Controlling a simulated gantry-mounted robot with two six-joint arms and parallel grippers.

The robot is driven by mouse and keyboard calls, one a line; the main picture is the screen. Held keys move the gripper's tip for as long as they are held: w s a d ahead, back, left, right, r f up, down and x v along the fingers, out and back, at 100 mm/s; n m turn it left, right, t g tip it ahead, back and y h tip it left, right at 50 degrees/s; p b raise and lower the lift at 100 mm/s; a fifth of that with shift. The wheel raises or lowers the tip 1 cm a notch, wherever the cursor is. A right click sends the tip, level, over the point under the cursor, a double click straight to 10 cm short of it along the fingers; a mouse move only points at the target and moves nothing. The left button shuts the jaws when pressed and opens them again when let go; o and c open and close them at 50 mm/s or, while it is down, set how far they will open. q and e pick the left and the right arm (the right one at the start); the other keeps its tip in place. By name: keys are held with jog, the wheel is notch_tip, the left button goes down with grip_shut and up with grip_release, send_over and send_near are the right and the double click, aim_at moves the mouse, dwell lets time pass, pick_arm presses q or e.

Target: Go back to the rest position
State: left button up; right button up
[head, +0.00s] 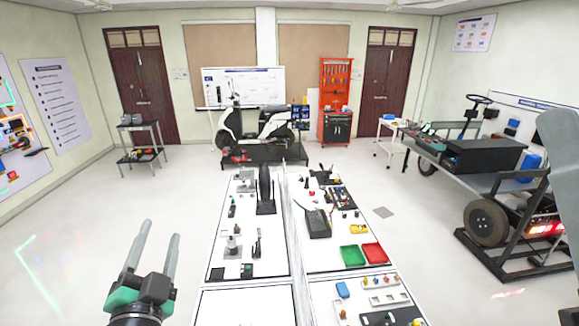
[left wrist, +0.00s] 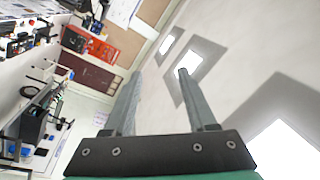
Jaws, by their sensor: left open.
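My left gripper (head: 160,239) is at the lower left of the head view, over the floor left of the white workbench (head: 213,307). Its two grey fingers point up and stand apart with nothing between them. In the left wrist view the same gripper (left wrist: 157,78) is open and empty, with the room showing sideways behind it.
The bench holds a green bin (head: 352,256), a red bin (head: 375,253) and several small parts. A scooter (head: 262,128) stands on a platform at the back. A vehicle chassis rig (head: 487,222) stands at right.

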pick_arm(q)
jog(key=s+d+r+n+t+h, duration=0.2)
jog(key=s+r, duration=0.6)
jog(key=r, duration=0.4)
jog(key=s+d+r+n+t+h, duration=0.3)
jog(key=s+r+t, duration=0.3)
jog(key=s+r, duration=0.3)
notch_tip(320, 180, up, 3)
jog(key=shift+d+n+h, duration=0.2)
jog(key=shift+n+h, duration=0.5)
jog(key=shift+n, duration=0.1)
jog(key=shift+s, duration=0.1)
